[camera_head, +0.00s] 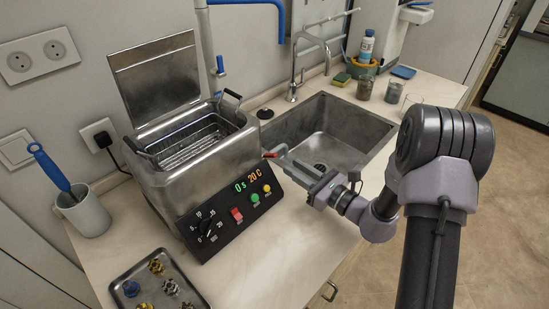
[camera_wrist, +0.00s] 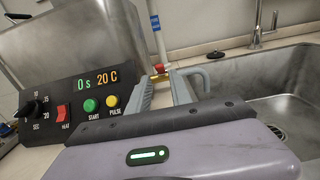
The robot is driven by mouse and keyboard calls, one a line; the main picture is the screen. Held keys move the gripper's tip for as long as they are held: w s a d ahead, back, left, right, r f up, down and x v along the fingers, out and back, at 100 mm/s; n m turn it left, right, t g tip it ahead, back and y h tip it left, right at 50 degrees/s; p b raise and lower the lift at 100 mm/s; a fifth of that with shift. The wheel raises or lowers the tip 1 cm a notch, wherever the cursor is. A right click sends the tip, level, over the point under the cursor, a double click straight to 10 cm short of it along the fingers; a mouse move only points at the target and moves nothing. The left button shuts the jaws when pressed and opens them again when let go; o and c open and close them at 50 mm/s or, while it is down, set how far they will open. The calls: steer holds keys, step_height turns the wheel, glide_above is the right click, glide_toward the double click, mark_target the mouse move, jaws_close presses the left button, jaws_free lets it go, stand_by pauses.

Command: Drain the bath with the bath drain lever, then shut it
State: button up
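The bath (camera_head: 195,165) is a steel tank with its lid raised and a wire basket (camera_head: 196,140) inside. Its front panel reads 0 s and 20 C. The bath drain lever (camera_head: 271,155) is a small red handle on the bath's right side, by the sink. It also shows in the wrist view as a red lever (camera_wrist: 160,67) with a brassy part. My gripper (camera_head: 282,156) reaches left over the counter with its fingertips close to the lever. In the wrist view the fingers (camera_wrist: 161,80) are apart, with the lever at their tips. I cannot tell whether they touch it.
A steel sink (camera_head: 375,125) with a tap (camera_head: 295,75) lies to the right of the bath. A tray (camera_head: 130,285) with small coloured parts and a mug (camera_head: 85,215) holding a blue brush stand to the left. Beakers (camera_head: 365,88) stand behind the sink.

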mark_target(275, 154)
steer(key=b+x, duration=0.1)
steer(key=x, duration=0.7)
steer(key=shift+w+a, duration=0.1)
steer(key=shift+a, duration=0.1)
jaws_close()
